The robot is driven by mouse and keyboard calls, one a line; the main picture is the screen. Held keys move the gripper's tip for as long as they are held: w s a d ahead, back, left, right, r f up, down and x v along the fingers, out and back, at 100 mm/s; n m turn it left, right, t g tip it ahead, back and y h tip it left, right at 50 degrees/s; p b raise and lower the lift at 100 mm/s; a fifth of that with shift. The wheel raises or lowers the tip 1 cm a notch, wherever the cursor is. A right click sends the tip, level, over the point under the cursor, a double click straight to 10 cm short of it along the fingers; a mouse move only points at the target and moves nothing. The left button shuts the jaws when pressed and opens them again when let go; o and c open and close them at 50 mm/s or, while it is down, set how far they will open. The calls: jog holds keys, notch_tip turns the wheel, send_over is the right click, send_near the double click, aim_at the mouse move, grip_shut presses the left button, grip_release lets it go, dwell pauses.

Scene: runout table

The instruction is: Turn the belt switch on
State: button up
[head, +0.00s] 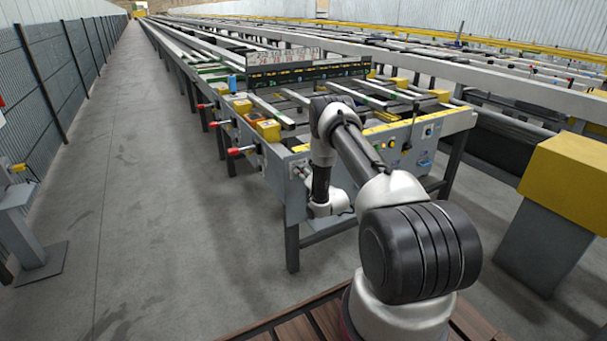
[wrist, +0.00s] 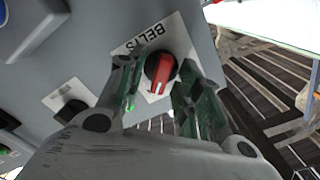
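The belt switch is a red rotary knob (wrist: 160,70) on a dark round base, on a white plate marked BELTS, which appears upside down in the wrist view. A small pale mark shows at the knob's lower end in that view. My gripper (wrist: 158,78) is open, with one finger on each side of the knob. A gap shows between the left finger and the knob; the right finger is close to it, and I cannot tell whether it touches. In the head view my gripper is at the grey end panel (head: 276,178) of the runout table, where the knob is hidden.
A black knob (wrist: 72,108) on another white plate sits left of the switch in the wrist view. Red-ended handles (head: 236,151) stick out from the table's left side. A yellow-topped post (head: 568,180) stands at right. The left aisle floor (head: 130,190) is clear.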

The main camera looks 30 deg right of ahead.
jog(key=s, duration=1.2)
jog(key=shift+d, duration=0.2)
